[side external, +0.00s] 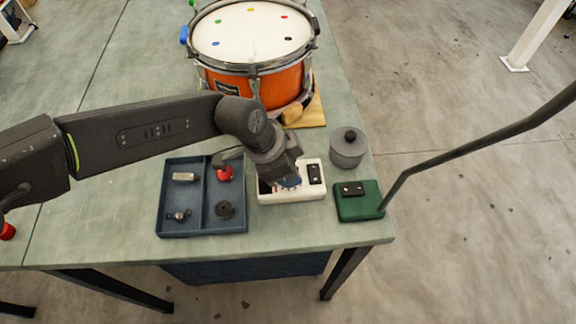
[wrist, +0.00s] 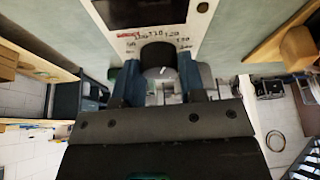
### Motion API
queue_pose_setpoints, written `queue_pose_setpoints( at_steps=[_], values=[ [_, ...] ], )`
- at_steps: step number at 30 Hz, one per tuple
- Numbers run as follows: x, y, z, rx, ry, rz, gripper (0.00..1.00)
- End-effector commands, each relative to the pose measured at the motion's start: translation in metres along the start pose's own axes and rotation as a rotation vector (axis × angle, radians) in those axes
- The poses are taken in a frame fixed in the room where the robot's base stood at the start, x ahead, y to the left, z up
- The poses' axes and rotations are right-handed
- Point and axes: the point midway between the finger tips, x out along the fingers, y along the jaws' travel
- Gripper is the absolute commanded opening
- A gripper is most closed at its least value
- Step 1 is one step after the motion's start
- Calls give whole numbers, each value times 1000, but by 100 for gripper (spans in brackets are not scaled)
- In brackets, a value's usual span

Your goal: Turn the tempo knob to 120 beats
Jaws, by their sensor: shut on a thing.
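The white tempo box (side external: 311,191) stands on the bench, right of the blue tray, with a black panel (side external: 315,173) on top. In the wrist view the box (wrist: 185,38) shows a dark window and a printed arc of numbers, with 110 and 120 near the middle. The dark round tempo knob (wrist: 157,56) lies below the numbers. It has a pale mark whose exact reading I cannot tell. My gripper (wrist: 159,78) has its blue-grey fingers on both sides of the knob, shut on it. In the side view my gripper (side external: 286,183) hides the knob.
The blue tray (side external: 202,236) holds small parts and a red-topped piece. An orange drum (side external: 285,87) stands behind on a wooden base (side external: 315,112). A grey cylinder (side external: 347,150) and a green box (side external: 358,208) stand right of the tempo box, near the bench edge.

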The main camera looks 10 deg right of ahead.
Motion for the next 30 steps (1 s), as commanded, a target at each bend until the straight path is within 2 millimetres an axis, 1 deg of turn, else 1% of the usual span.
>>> queue_pose_setpoints(
  at_steps=[6,12,29,30],
  values=[
    [0,-1,0,125,1,50,14],
    [0,-1,0,191,0,78,14],
    [0,-1,-1,222,0,89,14],
    [0,-1,-1,222,0,89,38]
  ],
)
